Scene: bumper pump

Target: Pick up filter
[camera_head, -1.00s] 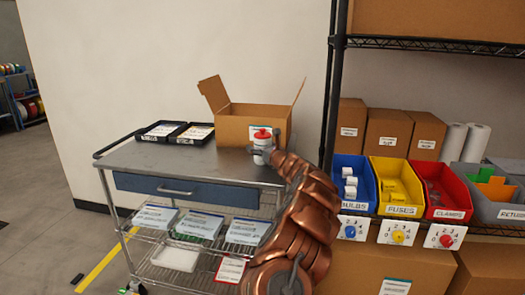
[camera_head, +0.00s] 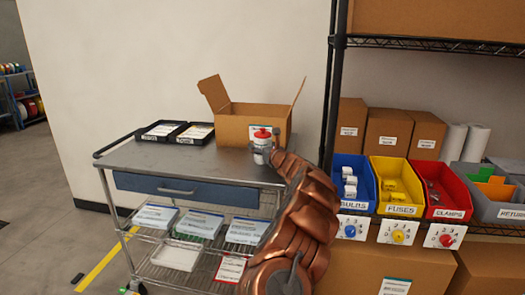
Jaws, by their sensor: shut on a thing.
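The filter (camera_head: 262,138) looks like a small pale canister with a red top. It is upright at the right end of the grey cart top (camera_head: 190,160), in front of the open cardboard box (camera_head: 240,122). My gripper (camera_head: 262,152) is at the canister and shut on it. My copper-coloured arm reaches up to it from the lower right and hides part of the gripper. I cannot tell whether the canister's base touches the cart top.
Two black trays (camera_head: 160,131) stand at the back left of the cart. Packets (camera_head: 155,217) lie on its wire shelf below. At right, a shelf holds a blue bin (camera_head: 353,178), yellow bin (camera_head: 395,184) and red bin (camera_head: 445,186). The cart top's front left is clear.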

